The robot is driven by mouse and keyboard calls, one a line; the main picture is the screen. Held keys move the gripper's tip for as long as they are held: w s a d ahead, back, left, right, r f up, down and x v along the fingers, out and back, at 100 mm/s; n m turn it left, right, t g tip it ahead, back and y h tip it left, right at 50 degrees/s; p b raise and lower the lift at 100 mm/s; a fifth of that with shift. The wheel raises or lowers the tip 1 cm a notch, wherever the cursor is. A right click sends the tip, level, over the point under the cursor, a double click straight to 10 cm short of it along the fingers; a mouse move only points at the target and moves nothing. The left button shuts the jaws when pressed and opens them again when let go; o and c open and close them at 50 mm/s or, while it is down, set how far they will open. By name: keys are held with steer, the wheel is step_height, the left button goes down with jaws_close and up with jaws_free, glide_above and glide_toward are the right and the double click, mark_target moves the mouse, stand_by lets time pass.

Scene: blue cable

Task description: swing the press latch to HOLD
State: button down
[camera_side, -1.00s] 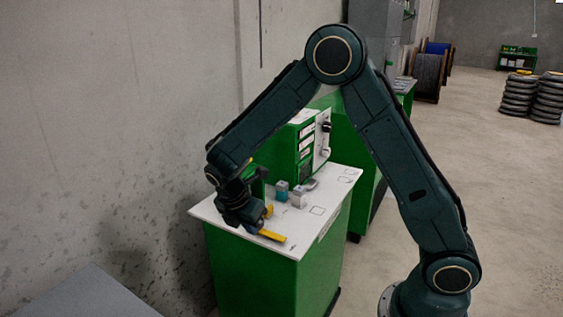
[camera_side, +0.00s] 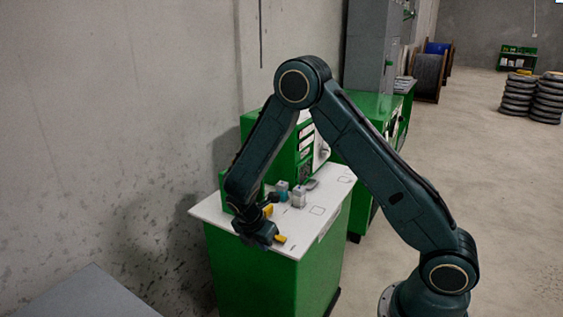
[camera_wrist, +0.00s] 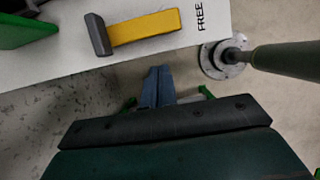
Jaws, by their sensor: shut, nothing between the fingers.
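The press latch is a yellow bar (camera_wrist: 146,27) with a dark grey block at its left end in the wrist view. It lies on the white top near its edge, beside the printed word FREE (camera_wrist: 200,15). No HOLD label is readable. In the side view only a short yellow end (camera_side: 281,239) of the bar shows; my wrist hides the rest. My gripper (camera_wrist: 158,70) is shut and empty, its blue-grey fingers together. In the wrist view the fingertips show past the table edge, apart from the bar. In the side view my gripper (camera_side: 262,240) is at the table's front corner.
The white top (camera_side: 312,228) sits on a green cabinet. A small grey block (camera_side: 298,197) and a teal-grey block (camera_side: 283,190) stand behind my wrist. A green panel box (camera_side: 306,150) stands at the back. The front right of the top is clear.

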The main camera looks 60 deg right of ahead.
steer(key=shift+d, duration=1.4)
